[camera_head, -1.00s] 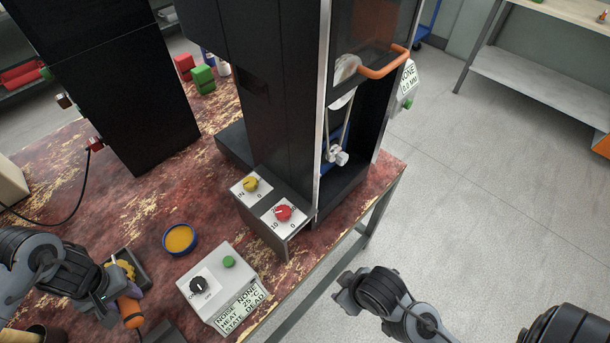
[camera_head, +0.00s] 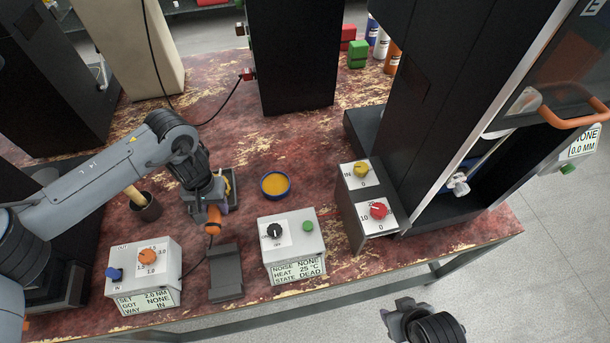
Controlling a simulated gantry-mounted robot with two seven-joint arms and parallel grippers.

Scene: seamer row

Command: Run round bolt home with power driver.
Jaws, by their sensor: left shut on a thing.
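My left gripper (camera_head: 208,205) is over the bench, pointing down and shut on the orange-handled power driver (camera_head: 213,219). Its jaws hide much of the driver. A driver control box (camera_head: 146,256) stands at front left, reading SET 2.0 NM, GOT NONE, WAY IN. My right gripper (camera_head: 397,318) is off the bench's front edge at the bottom of the view, with no thing seen in it; its jaw opening is unclear. The tall black seamer (camera_head: 425,85) stands at right, with a small white fitting (camera_head: 458,185) in its opening. I cannot pick out the round bolt.
A dark block (camera_head: 226,277) lies in front of the driver, between the driver box and a grey box (camera_head: 290,256) reading STATE DEAD.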

